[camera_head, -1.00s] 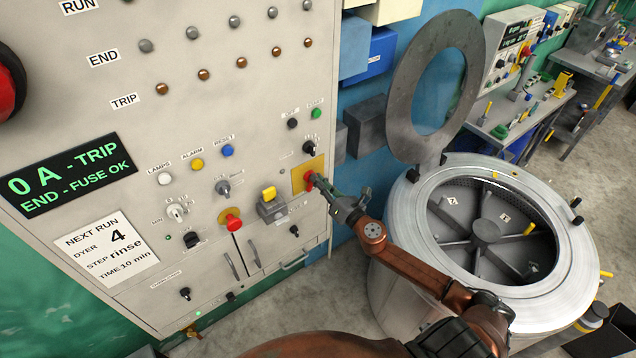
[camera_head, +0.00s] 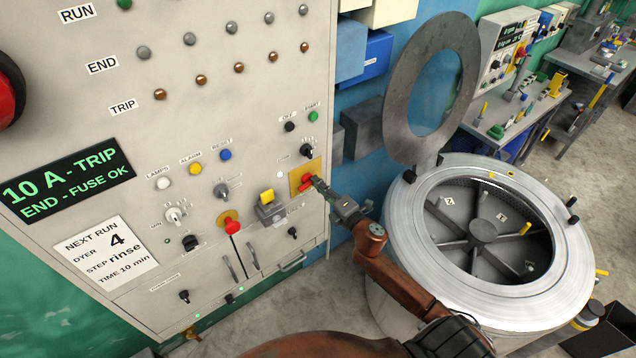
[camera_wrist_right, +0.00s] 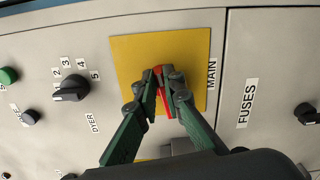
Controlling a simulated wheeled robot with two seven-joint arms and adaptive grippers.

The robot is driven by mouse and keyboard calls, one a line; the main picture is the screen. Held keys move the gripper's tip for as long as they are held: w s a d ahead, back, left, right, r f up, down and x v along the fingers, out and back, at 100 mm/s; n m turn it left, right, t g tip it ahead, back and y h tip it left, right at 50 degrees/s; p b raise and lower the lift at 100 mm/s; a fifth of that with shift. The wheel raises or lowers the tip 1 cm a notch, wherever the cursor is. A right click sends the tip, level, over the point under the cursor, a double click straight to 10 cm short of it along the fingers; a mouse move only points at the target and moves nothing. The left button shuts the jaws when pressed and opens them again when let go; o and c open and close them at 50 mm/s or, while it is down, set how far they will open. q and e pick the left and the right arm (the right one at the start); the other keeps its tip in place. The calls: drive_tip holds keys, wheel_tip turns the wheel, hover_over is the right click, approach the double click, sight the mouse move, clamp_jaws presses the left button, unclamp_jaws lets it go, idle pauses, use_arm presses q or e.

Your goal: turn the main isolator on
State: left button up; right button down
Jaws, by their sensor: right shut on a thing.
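The main isolator has a red handle (camera_head: 306,184) on a yellow square plate (camera_head: 294,180), at the right side of the grey panel. The wrist view shows the red handle (camera_wrist_right: 158,76) on the yellow plate (camera_wrist_right: 130,55), beside the label MAIN (camera_wrist_right: 212,73). My right gripper (camera_head: 314,182) reaches it from the lower right, and its green fingers (camera_wrist_right: 163,85) are closed on the handle from both sides. The fingers hide part of the handle. In the head view the handle lies tilted across the plate. My left gripper is not in view.
A display (camera_head: 70,177) reads 10 A - TRIP, END - FUSE OK. A small white lamp (camera_head: 280,174) beside the plate looks lit. A yellow-topped switch (camera_head: 267,196) and a red knob (camera_head: 228,219) are left of the handle. An open drum dyer (camera_head: 465,290) stands right.

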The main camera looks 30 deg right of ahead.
drive_tip(key=shift+f+m, duration=0.15)
drive_tip(key=shift+m, duration=0.85)
drive_tip(key=c, duration=2)
unclamp_jaws()
drive_tip(key=shift+d, duration=0.1)
drive_tip(key=shift+c, duration=0.2)
drive_tip(key=shift+s, duration=0.1)
drive_tip(key=s, duration=1.1)
drive_tip(key=shift+s+d, duration=0.4)
drive_tip(key=shift+d, duration=0.05)
